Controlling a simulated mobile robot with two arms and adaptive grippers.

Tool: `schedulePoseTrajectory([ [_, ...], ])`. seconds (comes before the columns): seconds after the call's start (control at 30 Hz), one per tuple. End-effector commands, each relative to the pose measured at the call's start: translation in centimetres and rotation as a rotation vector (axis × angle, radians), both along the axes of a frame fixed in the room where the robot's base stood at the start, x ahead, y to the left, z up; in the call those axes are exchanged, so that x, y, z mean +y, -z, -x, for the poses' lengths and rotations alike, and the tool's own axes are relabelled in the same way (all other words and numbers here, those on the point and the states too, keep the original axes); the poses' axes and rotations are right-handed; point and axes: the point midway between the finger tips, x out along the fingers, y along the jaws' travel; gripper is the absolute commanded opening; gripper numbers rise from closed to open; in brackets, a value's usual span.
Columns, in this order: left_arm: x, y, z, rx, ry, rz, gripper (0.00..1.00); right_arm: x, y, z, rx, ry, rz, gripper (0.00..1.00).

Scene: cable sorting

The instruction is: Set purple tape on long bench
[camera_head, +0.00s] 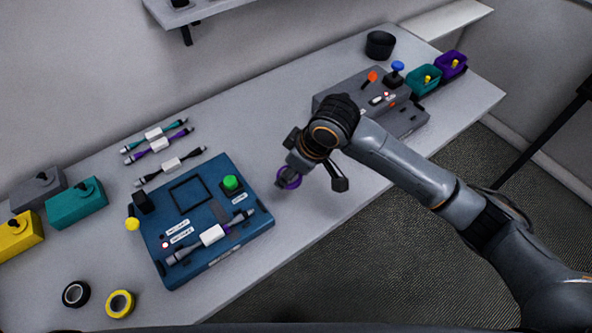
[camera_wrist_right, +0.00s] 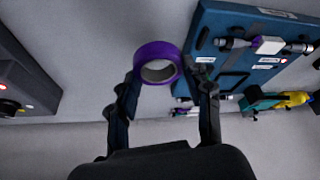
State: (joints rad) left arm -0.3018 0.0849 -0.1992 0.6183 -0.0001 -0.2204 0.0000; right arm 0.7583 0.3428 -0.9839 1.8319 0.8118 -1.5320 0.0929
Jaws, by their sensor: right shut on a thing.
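The purple tape (camera_head: 295,184) is a ring held at the tip of my right gripper (camera_head: 290,175), just right of the blue station. In the right wrist view the purple tape (camera_wrist_right: 156,49) sits between the two fingers of my right gripper (camera_wrist_right: 163,75), which are shut on it. The long grey bench (camera_head: 245,115) runs diagonally under it. I cannot tell whether the tape touches the bench. My left gripper is not in view.
The blue station (camera_head: 213,256) holds a cable and a green button. A grey control box (camera_head: 345,85) stands right of my gripper. Black tape (camera_head: 66,294) and yellow tape (camera_head: 111,304) lie at the lower left. Several cables lie behind the blue station.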

Motion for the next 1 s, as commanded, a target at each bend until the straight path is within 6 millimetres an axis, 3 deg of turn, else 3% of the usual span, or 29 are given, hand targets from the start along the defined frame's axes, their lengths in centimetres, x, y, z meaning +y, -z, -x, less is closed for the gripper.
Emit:
schedulePoseTrajectory([
  [0.1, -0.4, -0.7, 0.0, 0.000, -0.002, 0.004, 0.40, -0.5, 2.0, -2.2, 0.005, 0.004, 0.001, 0.23],
  [0.33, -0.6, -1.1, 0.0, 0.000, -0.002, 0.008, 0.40, -1.0, 5.1, -4.7, 0.001, 0.001, -0.001, 0.23],
  [0.53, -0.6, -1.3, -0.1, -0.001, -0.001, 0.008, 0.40, -1.2, 6.2, -5.6, 0.000, 0.001, 0.000, 0.23],
  [0.73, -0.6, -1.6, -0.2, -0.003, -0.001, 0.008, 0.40, -1.2, 8.9, -5.6, 0.002, 0.000, -0.001, 0.23],
  [1.0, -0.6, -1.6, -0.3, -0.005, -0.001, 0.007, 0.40, -1.2, 9.3, -5.6, -0.001, 0.000, -0.002, 0.23],
])
